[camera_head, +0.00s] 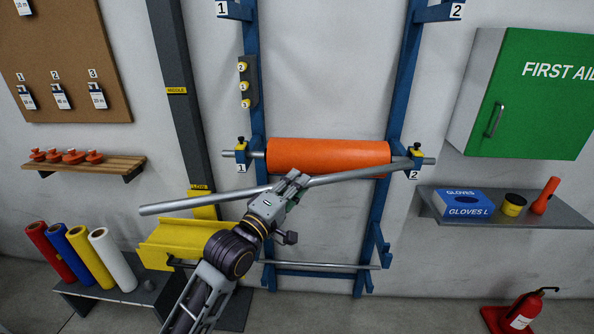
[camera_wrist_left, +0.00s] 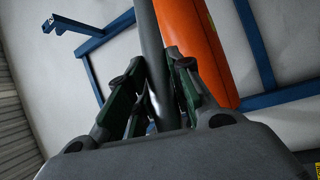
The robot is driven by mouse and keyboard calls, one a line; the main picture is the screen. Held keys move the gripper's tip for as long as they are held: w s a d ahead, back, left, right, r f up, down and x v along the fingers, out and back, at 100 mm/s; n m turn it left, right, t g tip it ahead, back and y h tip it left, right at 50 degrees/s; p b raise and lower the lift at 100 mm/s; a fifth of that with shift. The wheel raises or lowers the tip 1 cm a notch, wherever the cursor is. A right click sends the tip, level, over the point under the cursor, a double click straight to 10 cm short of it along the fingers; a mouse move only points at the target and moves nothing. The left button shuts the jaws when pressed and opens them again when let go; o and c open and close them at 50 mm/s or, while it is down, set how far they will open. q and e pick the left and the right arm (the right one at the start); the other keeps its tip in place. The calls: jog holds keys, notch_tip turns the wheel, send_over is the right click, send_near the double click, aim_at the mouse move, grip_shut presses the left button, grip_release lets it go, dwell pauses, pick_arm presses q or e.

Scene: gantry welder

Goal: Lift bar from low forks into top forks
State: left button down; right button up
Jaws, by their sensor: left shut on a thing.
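My left gripper (camera_head: 292,183) is shut on a long grey bar (camera_head: 190,204) near its middle. The bar is tilted, its right end higher, near the middle fork marked 2 on the right post, and its left end low. Whether that right end touches the fork cannot be told. In the left wrist view the bar (camera_wrist_left: 149,50) runs up between the fingers. The blue rack (camera_head: 390,120) has top forks (camera_head: 437,12) marked 1 and 2, which look empty. Middle forks carry a rod with an orange roll (camera_head: 328,153). Low forks (camera_head: 381,245) are partly hidden at left. My right gripper is not visible.
A yellow trough (camera_head: 178,240) and several coloured rolls (camera_head: 78,256) stand at left. A shelf (camera_head: 545,217) with gloves is right, under a green first aid cabinet (camera_head: 535,95). A low rail (camera_head: 320,266) crosses the rack. The wall above the orange roll is clear.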

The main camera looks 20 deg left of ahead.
pick_arm(q)
jog(key=s+f+n+y, duration=0.1)
jog(key=s+f+y, duration=0.1)
jog(key=f, duration=1.2)
jog(key=s+a+f+n+y, duration=0.1)
jog(key=s+f+y, duration=0.1)
jog(key=f, duration=1.3)
jog(key=shift+s+f+n+t+y, duration=0.3)
jog(key=shift+s+y, duration=0.05)
jog(key=shift+y, duration=0.05)
jog(key=shift+r, duration=0.25)
jog(key=shift+a+f, duration=0.2)
jog(key=shift+f, duration=0.35)
